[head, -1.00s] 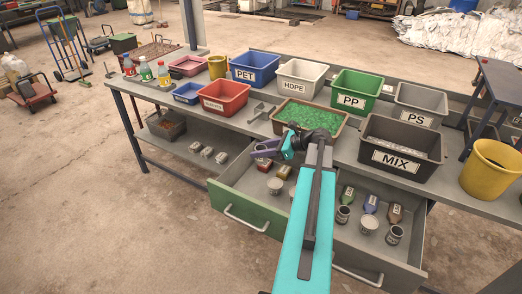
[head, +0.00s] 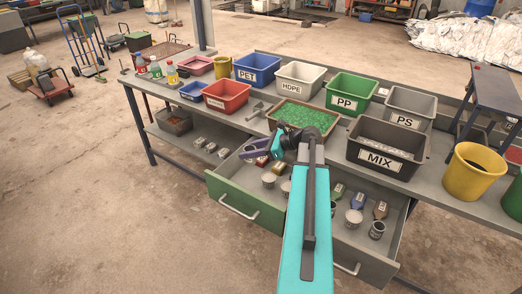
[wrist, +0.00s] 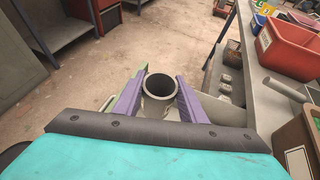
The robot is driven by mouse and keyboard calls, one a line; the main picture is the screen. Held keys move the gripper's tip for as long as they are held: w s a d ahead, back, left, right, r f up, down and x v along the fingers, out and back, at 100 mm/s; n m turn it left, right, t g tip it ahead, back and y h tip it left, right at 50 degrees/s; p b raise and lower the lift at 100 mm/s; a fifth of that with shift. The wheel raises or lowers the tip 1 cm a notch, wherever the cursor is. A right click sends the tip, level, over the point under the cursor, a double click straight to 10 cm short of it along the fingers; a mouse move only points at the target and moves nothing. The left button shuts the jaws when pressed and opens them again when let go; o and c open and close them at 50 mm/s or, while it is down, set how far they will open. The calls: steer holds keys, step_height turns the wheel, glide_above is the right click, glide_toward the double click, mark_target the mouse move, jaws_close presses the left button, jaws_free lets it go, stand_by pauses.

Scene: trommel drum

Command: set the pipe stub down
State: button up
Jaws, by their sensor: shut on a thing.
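The pipe stub (wrist: 160,84) is a short, hollow grey tube, its round open end facing the camera in the wrist view. My gripper (wrist: 158,92) is shut on it, with one purple finger along each side. In the head view my gripper (head: 258,149) is over the back left part of the open drawer, in front of the tray of green flakes. The stub is hard to make out there, mostly hidden by the fingers. I cannot tell its exact height above the drawer.
The open drawer with a green front (head: 241,207) holds several small cups, bottles and blocks. The bench above carries a red bin (head: 226,97), the green-flake tray (head: 333,123) and the MIX bin (head: 386,160). A lower shelf (head: 176,137) lies left of the drawer.

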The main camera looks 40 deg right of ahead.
steer(key=w+a+r+n+g+y+b, duration=0.1)
steer(key=w+a+n, duration=0.15)
steer(key=a, duration=0.75)
steer(key=w+a+n+g+y, duration=0.1)
steer(key=w+a+y, duration=0.15)
steer(key=a, duration=0.75)
steer(key=w+a+f+n+g+b, duration=0.1)
steer(key=a+f+b, duration=0.6)
steer(key=a+b, duration=0.2)
steer(key=shift+w+a+f, duration=0.15)
steer(key=shift+a, duration=0.55)
